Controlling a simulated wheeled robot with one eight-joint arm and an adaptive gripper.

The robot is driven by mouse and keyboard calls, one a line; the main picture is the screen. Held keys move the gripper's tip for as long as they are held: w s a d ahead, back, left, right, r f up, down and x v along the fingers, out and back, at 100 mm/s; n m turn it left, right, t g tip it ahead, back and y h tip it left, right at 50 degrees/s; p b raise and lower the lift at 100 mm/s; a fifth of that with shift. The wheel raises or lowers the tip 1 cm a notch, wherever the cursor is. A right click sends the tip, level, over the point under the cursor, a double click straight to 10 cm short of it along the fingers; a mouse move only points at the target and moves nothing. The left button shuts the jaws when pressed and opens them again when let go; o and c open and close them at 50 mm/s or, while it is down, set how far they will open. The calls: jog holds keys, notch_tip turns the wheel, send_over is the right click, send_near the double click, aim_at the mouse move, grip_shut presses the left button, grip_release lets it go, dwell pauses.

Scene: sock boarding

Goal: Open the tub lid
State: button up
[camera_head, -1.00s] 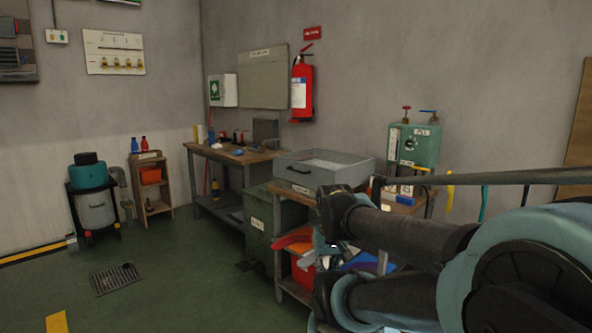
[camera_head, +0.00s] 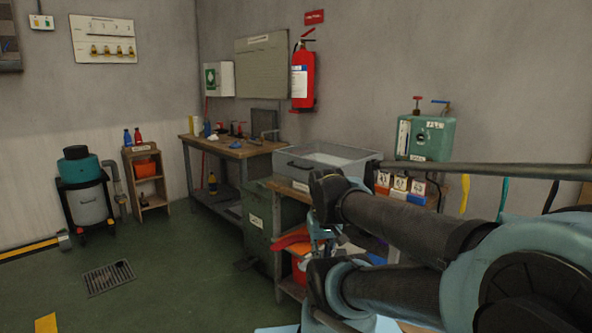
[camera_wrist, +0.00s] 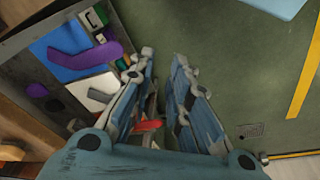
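A grey box-shaped tub (camera_head: 312,175) with a dark handle on its front stands on the bench at the centre of the head view. Its top looks pale and flat; I cannot tell whether that is a shut lid or the inside. My gripper (camera_wrist: 163,58) points down in the wrist view, its two fingers apart with green floor showing between them. It holds nothing that I can see. In the head view my gripper (camera_head: 322,232) is partly hidden by my arm, low in front of the bench and apart from the tub.
A teal-topped drum (camera_head: 80,168) and a small wooden shelf (camera_head: 148,180) stand at the left. A workbench (camera_head: 235,150) is at the back. A teal box with valves (camera_head: 427,138) stands right of the tub. Green floor (camera_head: 175,265) is clear at left.

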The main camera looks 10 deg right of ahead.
jog(key=w+d+r+n+h, duration=0.35)
jog(key=w+r, duration=0.35)
jog(key=w, duration=0.4)
jog(key=n+t+h, duration=0.3)
jog(key=t+h, duration=0.4)
jog(key=h, duration=0.2)
send_near(297, 167)
jog(key=x, duration=0.7)
jog(key=w+x, duration=0.1)
jog(key=x, duration=0.2)
jog(key=shift+w+f, duration=0.15)
jog(key=shift+w, duration=0.05)
grip_shut()
